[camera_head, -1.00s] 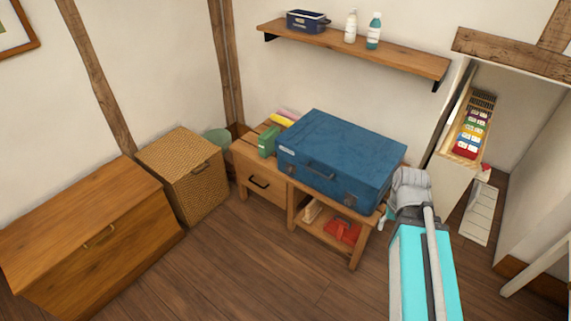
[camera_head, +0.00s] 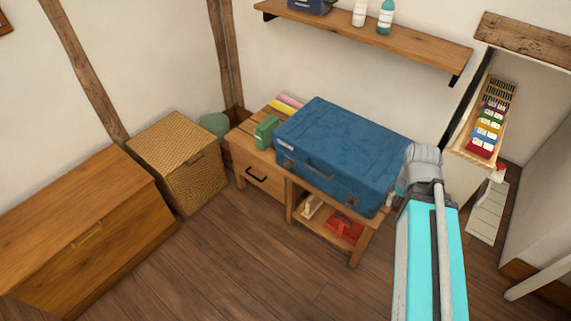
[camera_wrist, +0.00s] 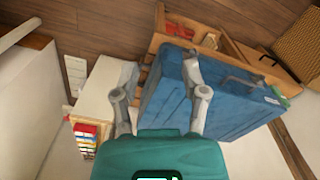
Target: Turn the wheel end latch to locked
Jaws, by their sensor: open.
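A blue suitcase (camera_head: 340,145) lies flat, shut, on a low wooden bench. Its front side carries a dark handle (camera_head: 322,170), with a small latch (camera_head: 288,163) left of it and another latch (camera_head: 352,200) right of it. I cannot tell which is the wheel end latch or how either is turned. In the wrist view the suitcase (camera_wrist: 225,105) appears inverted, partly behind my gripper (camera_wrist: 160,70). My gripper is open, its two fingers apart, with nothing visibly held.
The bench (camera_head: 270,187) bears a green box (camera_head: 266,132); a red object (camera_head: 343,228) sits on its lower shelf. A wicker chest (camera_head: 178,160) and wooden chest (camera_head: 90,235) stand left. A wall shelf (camera_head: 380,32) is above. Floor (camera_head: 240,260) in front is clear.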

